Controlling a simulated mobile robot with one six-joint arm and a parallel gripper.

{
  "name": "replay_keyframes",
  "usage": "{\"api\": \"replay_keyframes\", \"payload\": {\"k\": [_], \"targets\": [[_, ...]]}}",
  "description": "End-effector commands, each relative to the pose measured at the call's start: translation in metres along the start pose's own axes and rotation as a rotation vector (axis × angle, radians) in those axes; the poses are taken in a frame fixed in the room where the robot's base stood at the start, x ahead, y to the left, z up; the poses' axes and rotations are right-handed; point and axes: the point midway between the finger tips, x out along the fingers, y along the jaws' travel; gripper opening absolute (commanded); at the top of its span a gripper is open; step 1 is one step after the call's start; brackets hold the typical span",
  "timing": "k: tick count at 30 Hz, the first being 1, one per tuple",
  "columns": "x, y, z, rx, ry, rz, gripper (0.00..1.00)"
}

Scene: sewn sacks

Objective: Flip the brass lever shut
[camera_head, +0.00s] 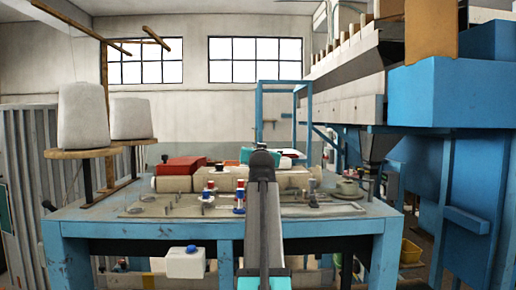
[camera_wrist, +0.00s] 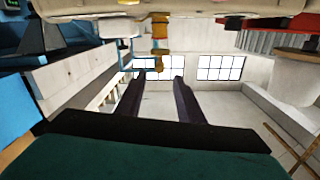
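My gripper (camera_wrist: 158,100) shows in the wrist view as two dark fingers, held apart with nothing between them. In the head view my arm points away from the camera over the table and hides the gripper's fingers. A brass-coloured part (camera_wrist: 160,32), likely the lever, shows near the top of the wrist view, which looks upside down. It joins the pale machine body (camera_wrist: 215,18). A smaller brass piece (camera_wrist: 150,64) sits just beyond the fingertips in the picture; I cannot tell whether they touch. In the head view no lever can be made out, and my arm covers that middle part.
A blue table (camera_head: 75,226) carries the cream sewing machine (camera_head: 232,180), a red box (camera_head: 181,166) and small spools (camera_head: 239,196). White thread cones (camera_head: 82,115) stand at the left. A blue machine frame (camera_head: 445,95) rises at the right.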

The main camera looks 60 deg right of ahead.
Motion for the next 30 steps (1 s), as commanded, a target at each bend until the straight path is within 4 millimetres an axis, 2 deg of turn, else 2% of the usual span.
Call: {"api": "replay_keyframes", "payload": {"k": [1, 6, 15, 21, 30], "targets": [[0.009, -0.001, -0.003, 0.0, -0.002, 0.0, 0.34], [0.032, -0.001, -0.003, 0.0, -0.002, 0.0, 0.34], [0.065, -0.001, -0.002, 0.0, -0.001, -0.001, 0.34], [0.074, -0.001, 0.0, 0.0, 0.0, -0.001, 0.34], [0.074, -0.002, 0.001, 0.0, 0.0, -0.002, 0.34]]}}
